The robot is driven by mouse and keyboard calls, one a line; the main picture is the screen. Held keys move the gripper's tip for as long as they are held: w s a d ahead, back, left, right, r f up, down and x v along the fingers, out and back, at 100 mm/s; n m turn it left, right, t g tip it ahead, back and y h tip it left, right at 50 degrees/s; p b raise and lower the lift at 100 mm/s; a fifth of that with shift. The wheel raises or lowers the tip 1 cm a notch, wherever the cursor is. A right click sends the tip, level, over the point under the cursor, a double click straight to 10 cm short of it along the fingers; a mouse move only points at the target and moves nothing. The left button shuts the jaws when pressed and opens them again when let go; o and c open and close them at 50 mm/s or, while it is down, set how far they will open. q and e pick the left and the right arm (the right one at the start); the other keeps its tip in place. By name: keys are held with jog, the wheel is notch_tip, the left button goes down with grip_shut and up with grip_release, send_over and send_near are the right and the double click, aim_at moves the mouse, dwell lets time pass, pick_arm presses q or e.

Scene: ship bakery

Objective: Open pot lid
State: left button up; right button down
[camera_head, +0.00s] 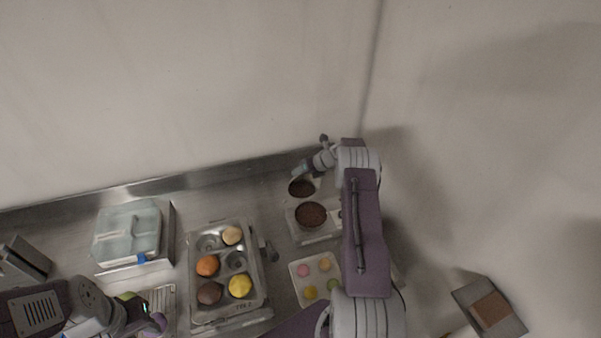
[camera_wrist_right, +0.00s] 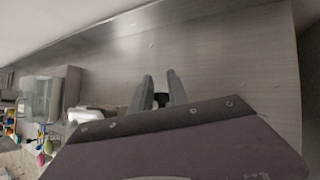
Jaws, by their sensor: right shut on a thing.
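A round pot (camera_head: 311,215) with dark brown contents showing sits in a pale square holder near the back right of the counter. Just behind it is a dark round piece (camera_head: 301,188), partly under my right gripper; I cannot tell for certain whether it is the lid. My right gripper (camera_head: 300,173) is at the end of the purple arm, behind the pot. In the right wrist view its two fingers (camera_wrist_right: 161,84) close on a small dark knob-like thing (camera_wrist_right: 160,99); what lies below is hidden by my purple wrist plate. My left gripper (camera_head: 145,318) is at the lower left, its jaws unclear.
A metal tray (camera_head: 194,296) with several coloured round pastries stands mid-counter. A white tray (camera_head: 295,268) of small coloured sweets lies in front of the pot. A pale lidded box (camera_head: 128,234) stands left. A wall rises behind the counter. A brown-topped box (camera_head: 490,309) is at lower right.

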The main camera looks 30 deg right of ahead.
pick_arm(q)
jog(key=shift+f, duration=0.1)
pick_arm(e)
jog(key=shift+s+a+f, duration=0.1)
jog(key=shift+s+f, duration=0.15)
jog(key=shift+f, duration=0.35)
jog(key=c, duration=1.4)
grip_release()
jog(key=shift+o, duration=0.4)
jog(key=shift+w+d+f, duration=0.15)
jog(key=shift+w+d, duration=0.25)
pick_arm(q)
notch_tip(320, 180, up, 7)
jog(key=p, duration=0.7)
jog(key=shift+w+d, duration=0.25)
pick_arm(e)
jog(key=s+d+r, duration=0.3)
jog(key=r, duration=0.7)
jog(key=shift+d+f, duration=0.1)
